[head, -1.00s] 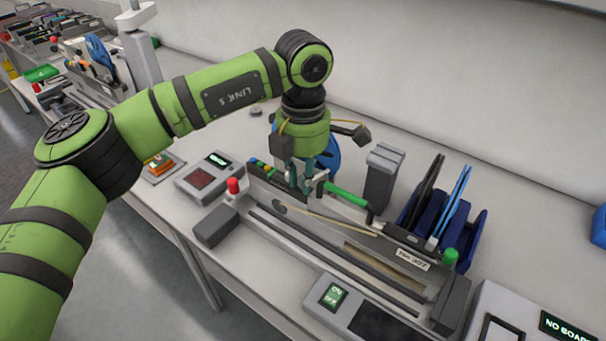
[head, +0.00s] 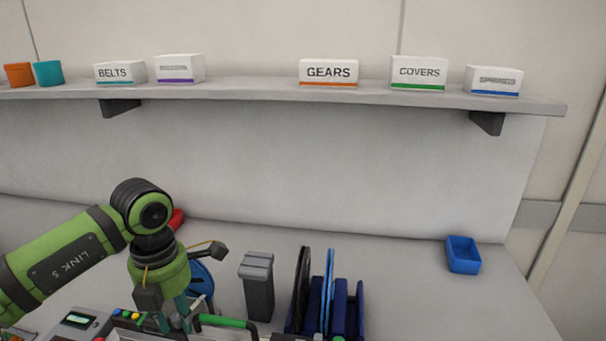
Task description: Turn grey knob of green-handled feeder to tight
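The green handle (head: 228,321) of the feeder shows at the bottom edge of the head view. Most of the feeder's body is cut off below the picture. I cannot make out the grey knob; the gripper and the picture edge hide that area. My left gripper (head: 179,322) points down at the feeder, just left of the green handle. Its teal fingers run down to the bottom edge, and their tips and anything between them are not clear. My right gripper is not in view.
A grey bin (head: 258,284) and a blue rack (head: 341,312) holding reels stand right of the gripper. A small blue box (head: 462,254) sits at the bench's right. A shelf (head: 240,92) with labelled boxes runs above. The bench between rack and blue box is clear.

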